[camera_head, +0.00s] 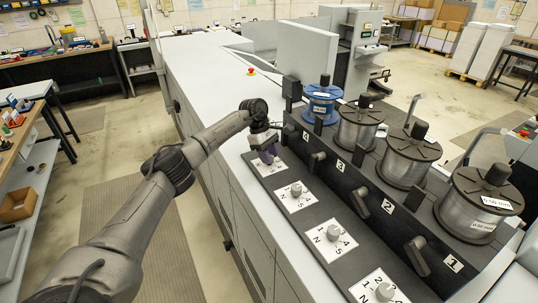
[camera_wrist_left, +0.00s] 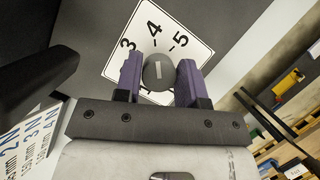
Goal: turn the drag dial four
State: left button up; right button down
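Drag dial four (camera_wrist_left: 158,72) is a round dark-grey knob with a pale line, on a white plate (camera_wrist_left: 165,30) where 3, 4 and 5 are readable. In the wrist view it sits between the two purple fingers of my left gripper (camera_wrist_left: 160,80), which fit closely against its sides. The pale line runs roughly up the picture, towards the 4. In the head view my left gripper (camera_head: 267,157) points down at the farthest dial plate (camera_head: 256,167) and hides the knob. My right gripper is not in view.
Other dials (camera_head: 296,190) (camera_head: 333,232) (camera_head: 385,291) line the dark strip towards the front. A numbered dark panel (camera_head: 400,225) stands between.

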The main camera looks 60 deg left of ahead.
pick_arm(q)
jog(key=o, duration=0.4)
jog(key=v, duration=1.4)
jog(key=shift+f, duration=0.1)
dwell(0.4)
